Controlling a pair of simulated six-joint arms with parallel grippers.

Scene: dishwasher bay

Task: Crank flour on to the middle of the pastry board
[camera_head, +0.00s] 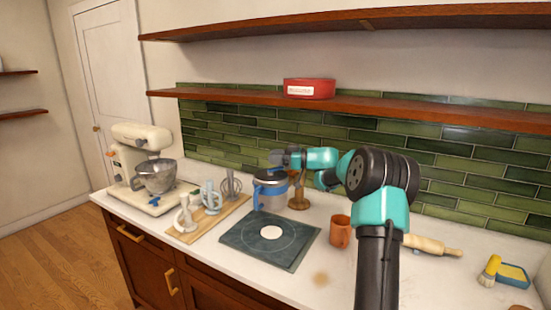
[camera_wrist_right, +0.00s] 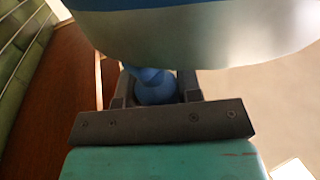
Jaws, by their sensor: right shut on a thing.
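The flour sifter (camera_head: 269,192), a grey metal canister with blue bands, is over the back edge of the dark pastry board (camera_head: 242,240). A pale round patch (camera_head: 271,232) lies in the middle of the board; I cannot tell whether it is flour or a marking. My right gripper (camera_head: 279,158) is at the top of the sifter. In the right wrist view its jaws are shut on a blue knob (camera_wrist_right: 155,88), with the sifter body (camera_wrist_right: 200,35) close above. My left gripper is not in view.
A stand mixer (camera_head: 143,160) with a metal bowl (camera_head: 155,177) and a wooden board (camera_head: 190,232) with whisk tools stand left. An orange mug (camera_head: 340,231) is right of the pastry board. A rolling pin (camera_head: 432,245) and yellow brush (camera_head: 489,270) lie farther right.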

